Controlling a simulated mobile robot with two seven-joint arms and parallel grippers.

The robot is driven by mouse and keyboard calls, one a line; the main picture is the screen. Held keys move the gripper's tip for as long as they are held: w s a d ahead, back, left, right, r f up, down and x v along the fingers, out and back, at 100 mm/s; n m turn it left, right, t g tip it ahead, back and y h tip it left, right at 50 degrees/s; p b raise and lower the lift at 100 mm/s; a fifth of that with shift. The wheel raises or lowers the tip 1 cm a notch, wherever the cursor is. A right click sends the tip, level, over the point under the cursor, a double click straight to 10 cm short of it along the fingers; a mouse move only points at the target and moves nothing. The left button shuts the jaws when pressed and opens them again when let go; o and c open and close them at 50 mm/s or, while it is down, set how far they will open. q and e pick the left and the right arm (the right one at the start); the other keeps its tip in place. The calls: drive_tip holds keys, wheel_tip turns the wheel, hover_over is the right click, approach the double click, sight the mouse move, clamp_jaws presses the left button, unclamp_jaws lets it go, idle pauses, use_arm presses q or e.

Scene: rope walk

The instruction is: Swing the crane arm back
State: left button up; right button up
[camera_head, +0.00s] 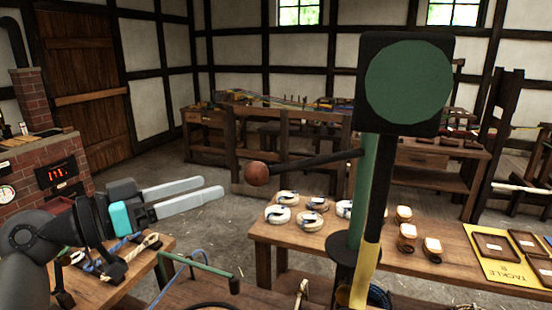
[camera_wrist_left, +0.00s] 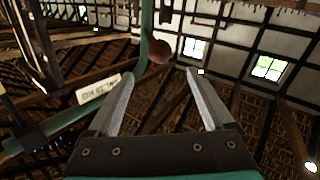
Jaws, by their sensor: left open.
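The crane arm (camera_head: 315,161) is a dark bar reaching left from a green post (camera_head: 361,205). It ends in a brown ball knob (camera_head: 257,173). My left gripper (camera_head: 213,187) is open and empty, its fingers pointing right toward the knob with a gap between. In the left wrist view the knob (camera_wrist_left: 160,52) shows beyond the open fingertips (camera_wrist_left: 160,74), beside a green pipe (camera_wrist_left: 147,22). My right gripper is not in view.
A table with several coils (camera_head: 284,198) and a yellow board (camera_head: 492,268) lies to the right. A green bent bar (camera_head: 205,267) is low below my left gripper.

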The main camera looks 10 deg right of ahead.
use_arm(q)
drive_tip(key=p, duration=0.1)
approach(270, 168)
drive_tip(key=shift+w+d+f, duration=0.1)
drive_tip(key=shift+w+d, duration=0.1)
drive_tip(key=shift+w, duration=0.35)
drive_tip(key=p+x, duration=0.1)
drive_tip(key=x, duration=0.9)
drive_tip(key=shift+f+p, duration=0.15)
drive_tip(key=shift+p, duration=0.2)
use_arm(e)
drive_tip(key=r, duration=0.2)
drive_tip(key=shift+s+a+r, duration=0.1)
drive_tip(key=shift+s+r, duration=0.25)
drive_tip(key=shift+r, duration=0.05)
use_arm(q)
drive_tip(key=shift+c, duration=0.2)
clamp_jaws()
